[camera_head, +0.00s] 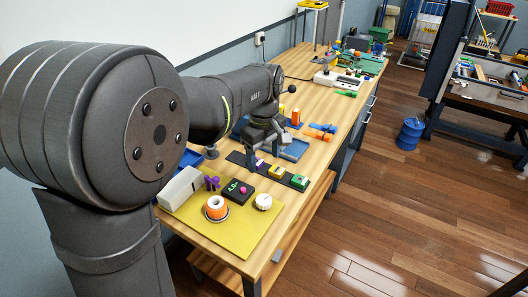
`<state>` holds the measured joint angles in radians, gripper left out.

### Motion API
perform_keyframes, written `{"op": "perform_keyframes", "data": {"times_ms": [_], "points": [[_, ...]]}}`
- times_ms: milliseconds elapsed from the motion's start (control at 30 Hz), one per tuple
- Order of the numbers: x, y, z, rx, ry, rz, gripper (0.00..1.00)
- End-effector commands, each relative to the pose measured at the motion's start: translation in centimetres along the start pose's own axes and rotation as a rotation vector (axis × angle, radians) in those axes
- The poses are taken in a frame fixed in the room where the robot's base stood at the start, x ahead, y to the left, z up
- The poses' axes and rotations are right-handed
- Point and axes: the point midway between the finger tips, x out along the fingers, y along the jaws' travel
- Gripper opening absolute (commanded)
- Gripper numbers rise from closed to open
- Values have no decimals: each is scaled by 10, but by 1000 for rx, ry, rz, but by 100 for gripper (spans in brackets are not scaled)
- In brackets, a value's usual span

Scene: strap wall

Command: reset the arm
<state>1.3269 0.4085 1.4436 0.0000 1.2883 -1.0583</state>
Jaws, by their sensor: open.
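My gripper (260,152) hangs at the end of my dark grey arm, above the dark strip and blue tray area of the wooden workbench (328,153). Its jaws are small and partly hidden in this view, and they look apart with nothing clearly between them. My arm reaches from the left side of the picture toward the middle of the bench. The large joint in front hides part of the wall and bench at the left.
A yellow mat (240,240) lies at the bench's near end, holding an orange roll (216,207) and a white round piece (263,202). A dark strip (298,182) bears coloured blocks. Orange and blue parts (321,132) lie behind. A blue drum (410,134) stands on the open floor.

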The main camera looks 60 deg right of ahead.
Motion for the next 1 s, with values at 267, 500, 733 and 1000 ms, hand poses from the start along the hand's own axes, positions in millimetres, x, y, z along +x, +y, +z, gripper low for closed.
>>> {"op": "perform_keyframes", "data": {"times_ms": [267, 500, 733, 1000], "points": [[-12, 0, 0, 0, 0, 0, 67], [-11, 0, 0, 0, 0, -1, 67], [-11, 0, 0, 0, 0, -1, 67], [7, 0, 0, 0, -2, -3, 67]]}}
